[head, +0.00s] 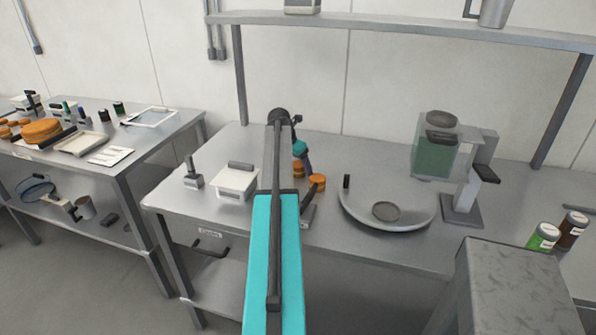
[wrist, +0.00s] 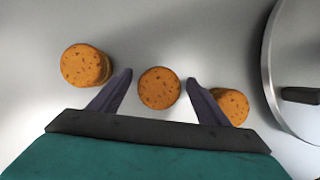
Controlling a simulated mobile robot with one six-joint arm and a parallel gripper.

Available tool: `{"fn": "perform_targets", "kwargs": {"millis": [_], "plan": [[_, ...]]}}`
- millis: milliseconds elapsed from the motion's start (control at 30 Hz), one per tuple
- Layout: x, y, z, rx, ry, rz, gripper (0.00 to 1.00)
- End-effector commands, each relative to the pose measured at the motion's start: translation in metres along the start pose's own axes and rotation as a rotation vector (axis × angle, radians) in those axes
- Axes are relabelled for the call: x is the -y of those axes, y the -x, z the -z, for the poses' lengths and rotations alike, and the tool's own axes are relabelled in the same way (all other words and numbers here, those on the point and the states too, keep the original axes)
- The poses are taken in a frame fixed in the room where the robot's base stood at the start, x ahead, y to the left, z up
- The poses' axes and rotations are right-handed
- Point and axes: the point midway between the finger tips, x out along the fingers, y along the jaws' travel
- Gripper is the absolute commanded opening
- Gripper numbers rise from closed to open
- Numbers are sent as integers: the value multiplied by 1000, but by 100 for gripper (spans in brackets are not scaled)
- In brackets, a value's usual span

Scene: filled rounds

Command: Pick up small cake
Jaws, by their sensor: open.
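Three small round orange-brown cakes with dark specks show in the wrist view. The middle cake (wrist: 159,88) lies between the two fingers of my gripper (wrist: 159,82), with a gap on each side. A second cake (wrist: 84,65) is to the left, outside the left finger. A third cake (wrist: 232,105) is to the right, partly hidden by the right finger. My gripper is open and empty. In the head view, small cakes (head: 317,181) show on the steel table beside my arm, which hides part of that spot.
A large round tray (head: 350,208) with a grey disc stands right of the cakes; its rim also shows in the wrist view (wrist: 268,75). A white lidded box (head: 235,182) is to the left. A machine with a green container (head: 434,160) stands farther right. A shelf (head: 400,32) runs above.

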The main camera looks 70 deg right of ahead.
Motion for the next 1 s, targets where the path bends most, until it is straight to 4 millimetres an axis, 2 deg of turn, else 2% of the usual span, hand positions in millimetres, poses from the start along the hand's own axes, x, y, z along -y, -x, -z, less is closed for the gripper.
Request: {"fn": "perform_targets", "kwargs": {"millis": [133,300,333,767,1000], "plan": [[0,0,0,0,0,0,70],[0,0,0,0,1,0,41],[0,0,0,0,1,0,38],[-1,3,0,1,1,-1,38],[-2,19,-7,1,1,-2,38]]}}
